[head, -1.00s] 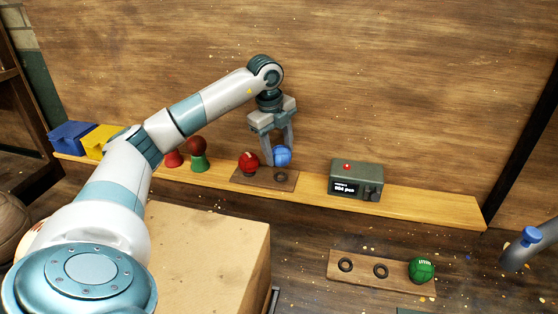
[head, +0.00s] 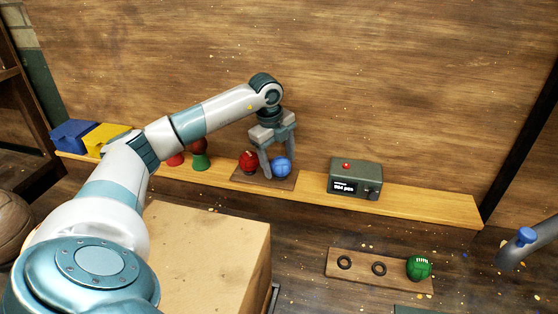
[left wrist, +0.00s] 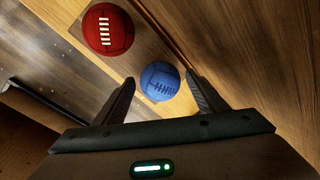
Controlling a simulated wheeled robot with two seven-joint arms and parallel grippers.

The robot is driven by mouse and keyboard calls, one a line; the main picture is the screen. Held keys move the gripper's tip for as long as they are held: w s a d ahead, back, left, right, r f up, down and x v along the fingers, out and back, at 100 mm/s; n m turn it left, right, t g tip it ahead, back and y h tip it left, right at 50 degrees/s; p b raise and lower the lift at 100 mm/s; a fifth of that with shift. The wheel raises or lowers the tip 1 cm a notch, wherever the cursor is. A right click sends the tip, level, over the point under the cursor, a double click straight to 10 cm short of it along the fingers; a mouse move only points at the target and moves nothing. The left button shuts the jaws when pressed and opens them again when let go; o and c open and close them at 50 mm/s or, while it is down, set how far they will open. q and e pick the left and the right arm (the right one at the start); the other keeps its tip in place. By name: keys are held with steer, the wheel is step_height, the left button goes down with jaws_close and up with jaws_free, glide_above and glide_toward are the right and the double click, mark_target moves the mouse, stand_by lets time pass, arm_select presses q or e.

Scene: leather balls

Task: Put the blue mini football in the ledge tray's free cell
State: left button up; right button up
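The blue mini football (head: 282,168) sits in the right cell of the wooden ledge tray (head: 250,179), and a red ball (head: 248,161) sits in the left cell. My left gripper (head: 278,160) is above the tray with its fingers apart on either side of the blue ball. In the left wrist view, the blue ball (left wrist: 160,81) lies between and just beyond the spread fingertips, with gaps on both sides. The red ball (left wrist: 108,30) is beside it at upper left. My right gripper is not in view.
A grey-green display box (head: 355,179) stands right of the tray on the ledge (head: 430,204). Cups with a ball and blue and yellow bins (head: 73,135) are left. A lower tray (head: 360,268) holds a green ball (head: 418,268). A cardboard box (head: 205,250) stands in front.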

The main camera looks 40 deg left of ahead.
mark_target(273, 166)
arm_select(q)
steer(key=shift+r, duration=0.2)
steer(key=shift+s+r, duration=0.1)
steer(key=shift+r, duration=0.5)
step_height(273, 166, up, 10)
steer(key=s+b, duration=0.2)
steer(key=b, duration=0.1)
steer(key=shift+r, duration=0.25)
steer(key=shift+s+a+f, duration=0.1)
stand_by(0.4)
